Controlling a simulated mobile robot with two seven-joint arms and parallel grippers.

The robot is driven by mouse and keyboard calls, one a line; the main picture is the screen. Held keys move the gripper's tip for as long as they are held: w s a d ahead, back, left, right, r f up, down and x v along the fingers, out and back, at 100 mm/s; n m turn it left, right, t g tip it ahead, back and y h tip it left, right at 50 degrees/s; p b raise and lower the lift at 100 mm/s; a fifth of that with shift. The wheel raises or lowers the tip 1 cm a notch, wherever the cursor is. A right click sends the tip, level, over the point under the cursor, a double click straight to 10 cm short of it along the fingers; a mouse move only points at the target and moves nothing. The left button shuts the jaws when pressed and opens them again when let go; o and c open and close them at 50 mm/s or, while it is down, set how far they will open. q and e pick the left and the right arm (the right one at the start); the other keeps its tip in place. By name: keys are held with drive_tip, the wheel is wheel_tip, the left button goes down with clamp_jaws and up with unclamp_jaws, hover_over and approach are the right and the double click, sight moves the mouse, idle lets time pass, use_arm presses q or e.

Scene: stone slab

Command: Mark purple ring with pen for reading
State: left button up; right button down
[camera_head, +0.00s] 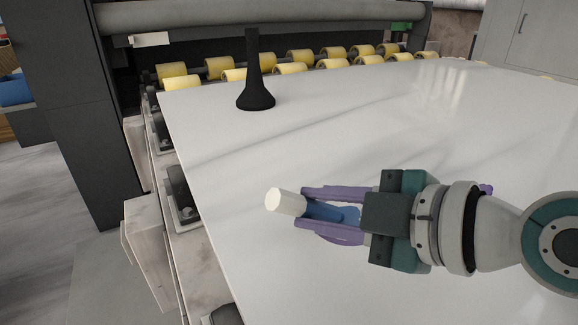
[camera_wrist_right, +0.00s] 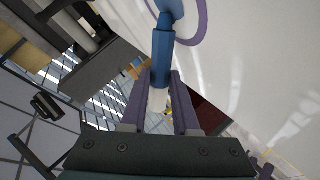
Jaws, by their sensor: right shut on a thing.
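My right gripper (camera_head: 305,208) has purple fingers and is shut on a blue pen (camera_head: 325,210) with a thick white end (camera_head: 286,202). The white end sticks out to the left past the fingertips, above the white slab (camera_head: 330,140). In the right wrist view the blue pen (camera_wrist_right: 163,50) stands out between the purple fingers. A curved purple band, part of the purple ring (camera_wrist_right: 202,22), shows on the slab at the top of that view, beside the pen's far end. In the head view I cannot clearly tell the ring from the purple fingers. My left gripper is not in view.
A black flared stand (camera_head: 255,95) is upright near the slab's back left. Yellow rollers (camera_head: 220,68) line the machine behind the slab. The slab's left edge drops to a stone-sided frame (camera_head: 150,245). The slab between gripper and stand is clear.

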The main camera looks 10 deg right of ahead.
drive_tip(key=shift+s+a, duration=0.1)
drive_tip(key=shift+a, duration=0.25)
idle(0.4)
drive_tip(key=shift+s+a+p, duration=0.1)
drive_tip(key=shift+a+p, duration=0.2)
idle(0.4)
wheel_tip(320, 180, up, 7)
drive_tip(key=p, duration=0.7)
drive_tip(key=shift+d+r, duration=0.1)
